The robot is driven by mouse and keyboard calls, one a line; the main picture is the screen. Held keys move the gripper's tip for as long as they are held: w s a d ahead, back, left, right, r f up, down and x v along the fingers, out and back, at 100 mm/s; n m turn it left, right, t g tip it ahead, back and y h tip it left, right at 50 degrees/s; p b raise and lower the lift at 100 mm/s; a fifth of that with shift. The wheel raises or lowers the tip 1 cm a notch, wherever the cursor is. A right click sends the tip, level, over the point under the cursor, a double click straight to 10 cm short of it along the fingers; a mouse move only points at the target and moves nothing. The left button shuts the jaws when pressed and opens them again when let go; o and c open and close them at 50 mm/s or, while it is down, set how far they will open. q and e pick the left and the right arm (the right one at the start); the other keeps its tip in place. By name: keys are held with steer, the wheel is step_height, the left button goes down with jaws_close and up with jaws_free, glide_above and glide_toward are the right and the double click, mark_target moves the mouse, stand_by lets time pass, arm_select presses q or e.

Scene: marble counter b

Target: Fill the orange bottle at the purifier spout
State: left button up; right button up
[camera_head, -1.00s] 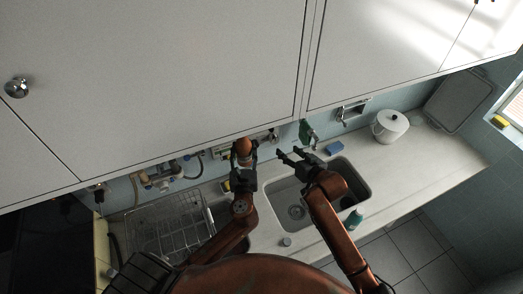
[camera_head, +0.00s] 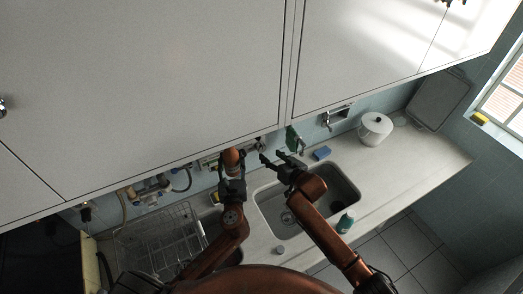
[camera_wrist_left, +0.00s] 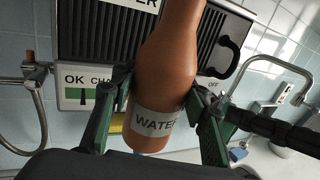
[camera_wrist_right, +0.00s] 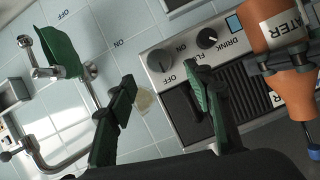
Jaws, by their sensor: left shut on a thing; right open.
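The orange bottle (camera_head: 232,157) is in my left gripper (camera_head: 232,178), in front of the wall. In the left wrist view the bottle (camera_wrist_left: 167,75) carries a WATER label and stands between the two green fingers. The purifier panel (camera_wrist_left: 210,45) is behind it. In the right wrist view the purifier (camera_wrist_right: 168,90) shows two dark knobs, one at DRINK, and the bottle (camera_wrist_right: 290,95) is at the right edge. My right gripper (camera_wrist_right: 162,100) is open and empty, in front of the purifier's end. In the head view it (camera_head: 275,160) is right of the bottle.
A tap with a green lever (camera_wrist_right: 60,50) is on the wall beside the purifier. The sink (camera_head: 270,205) is below my right arm. A dish rack (camera_head: 150,240) stands left, a blue sponge (camera_head: 321,153) and white canister (camera_head: 375,129) right. Cabinets (camera_head: 200,80) overhang the counter.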

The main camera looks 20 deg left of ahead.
mark_target(262, 150)
steer(key=x, duration=0.8)
steer(key=shift+c, duration=0.4)
steer(key=c, duration=1.1)
steer(key=shift+f+n+t+h, duration=0.1)
steer(key=shift+n+t+h, duration=0.5)
steer(key=shift+n, duration=0.7)
steer(key=o, duration=1.2)
steer(key=shift+s, duration=0.1)
steer(key=v, duration=1.1)
steer(key=shift+s+d, duration=0.25)
steer(key=shift+s, duration=0.05)
